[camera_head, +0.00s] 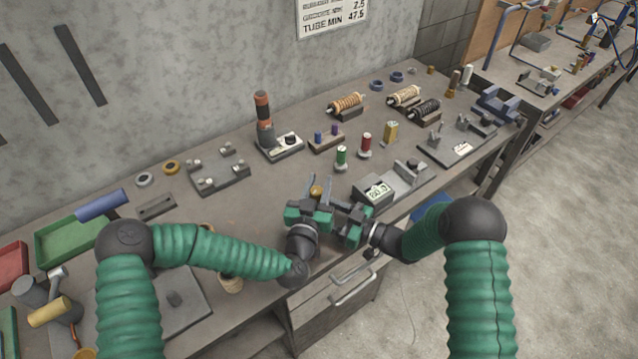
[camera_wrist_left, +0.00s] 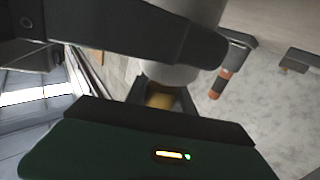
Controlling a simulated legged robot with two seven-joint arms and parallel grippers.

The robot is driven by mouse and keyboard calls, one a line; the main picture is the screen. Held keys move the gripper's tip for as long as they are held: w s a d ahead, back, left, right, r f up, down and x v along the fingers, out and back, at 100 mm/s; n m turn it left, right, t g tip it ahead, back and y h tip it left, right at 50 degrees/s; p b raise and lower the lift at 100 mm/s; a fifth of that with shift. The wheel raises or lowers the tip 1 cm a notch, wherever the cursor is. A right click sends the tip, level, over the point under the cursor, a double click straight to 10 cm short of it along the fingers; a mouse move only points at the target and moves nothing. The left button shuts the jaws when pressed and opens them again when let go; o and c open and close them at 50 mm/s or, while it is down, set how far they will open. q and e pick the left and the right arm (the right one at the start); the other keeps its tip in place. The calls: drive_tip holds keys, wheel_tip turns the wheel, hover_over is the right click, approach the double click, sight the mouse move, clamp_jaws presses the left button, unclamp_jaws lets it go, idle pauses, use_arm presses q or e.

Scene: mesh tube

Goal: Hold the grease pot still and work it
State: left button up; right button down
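A small brass-coloured piece (camera_head: 316,191), which looks like part of the grease pot, stands near the front middle of the bench. In the left wrist view a yellowish piece (camera_wrist_left: 160,101) shows low in a dark gap, most of it hidden. My left gripper (camera_head: 317,188) is at the pot, its two fingers upright on either side of the brass piece. I cannot tell whether they press on it. My right gripper (camera_head: 338,208) is close beside it on the right, pointing left. Its fingertips are hard to make out.
Behind are green (camera_head: 341,156) and red (camera_head: 366,145) spools and an orange-black tool (camera_head: 263,110) on a stand. A grey fixture plate (camera_head: 219,173) lies to the left. The bench's front edge is close.

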use_arm(q)
clamp_jaws()
drive_tip(key=shift+h, duration=0.5)
drive_tip(key=m+h, duration=0.1)
drive_tip(key=m+g+h, duration=0.1)
drive_tip(key=h, duration=0.1)
drive_tip(key=shift+d+r+m+g+h, duration=0.15)
drive_tip(key=shift+d+m+g+h, duration=0.15)
drive_tip(key=shift+m, duration=0.1)
drive_tip(key=m+g+h, duration=0.1)
drive_tip(key=h, duration=0.1)
drive_tip(key=m+g+h, duration=0.4)
drive_tip(key=shift+s+d, duration=0.35)
drive_tip(key=m+g+h, duration=0.1)
drive_tip(key=m+g, duration=0.1)
drive_tip(key=s+m+g+h, duration=0.1)
drive_tip(key=m+g, duration=0.1)
drive_tip(key=g, duration=0.1)
drive_tip(key=m+g+h, duration=0.2)
drive_tip(key=g, duration=0.1)
drive_tip(key=shift+s+d, duration=0.15)
drive_tip(key=shift+d, duration=0.2)
drive_tip(key=shift+s+m+g, duration=0.2)
drive_tip(key=shift+m+g, duration=0.65)
drive_tip(key=shift+g, duration=0.55)
drive_tip(key=shift+s+m+g, duration=0.2)
drive_tip(key=shift+m+g, duration=0.65)
drive_tip(key=shift+g, duration=0.55)
